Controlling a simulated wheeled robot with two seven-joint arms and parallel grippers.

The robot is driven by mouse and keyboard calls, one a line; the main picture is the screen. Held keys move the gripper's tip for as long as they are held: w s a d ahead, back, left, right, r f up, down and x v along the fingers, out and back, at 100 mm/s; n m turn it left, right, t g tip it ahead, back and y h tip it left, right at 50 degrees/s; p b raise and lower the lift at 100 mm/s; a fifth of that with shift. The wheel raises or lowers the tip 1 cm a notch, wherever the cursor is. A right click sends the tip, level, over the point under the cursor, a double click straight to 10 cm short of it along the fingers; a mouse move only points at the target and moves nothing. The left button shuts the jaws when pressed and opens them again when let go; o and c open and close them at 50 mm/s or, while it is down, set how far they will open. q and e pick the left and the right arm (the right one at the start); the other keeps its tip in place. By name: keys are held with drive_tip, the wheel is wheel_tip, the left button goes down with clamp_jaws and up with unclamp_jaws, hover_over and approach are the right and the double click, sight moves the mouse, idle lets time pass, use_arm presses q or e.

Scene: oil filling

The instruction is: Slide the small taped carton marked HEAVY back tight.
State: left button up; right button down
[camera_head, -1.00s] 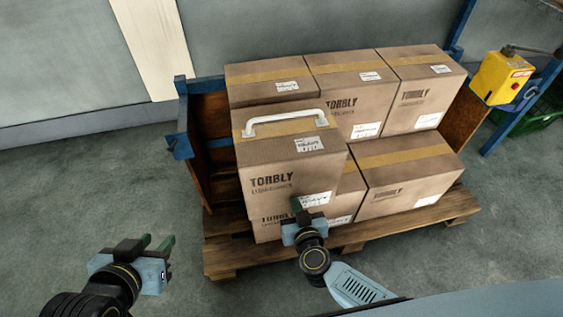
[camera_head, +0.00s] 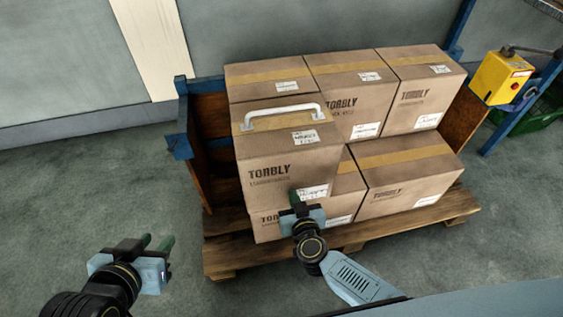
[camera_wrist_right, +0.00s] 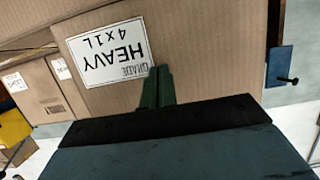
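The taped carton with a white handle (camera_head: 290,165) sits on the front left lower carton, before the back row. Its label reads HEAVY, upside down in the right wrist view (camera_wrist_right: 110,53). My right gripper (camera_head: 295,198) is shut and empty, its fingertips at the carton's front face, low near the label. The shut fingers also show in the right wrist view (camera_wrist_right: 158,85). They hide a little of the carton front. Whether any gap is left behind the carton cannot be told. My left gripper (camera_head: 155,243) is open and empty, away to the left over the floor.
Several cartons stand on a wooden pallet (camera_head: 225,260). A back row (camera_head: 345,105) stands behind, and a lower carton (camera_head: 410,185) lies to the right. A blue post with wooden boards (camera_head: 195,150) borders the left. A yellow box (camera_head: 500,78) is at right.

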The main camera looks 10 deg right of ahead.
drive_tip(key=shift+s+d+p, duration=0.1)
drive_tip(key=shift+s+p, duration=0.9)
drive_tip(key=shift+s, duration=1.35)
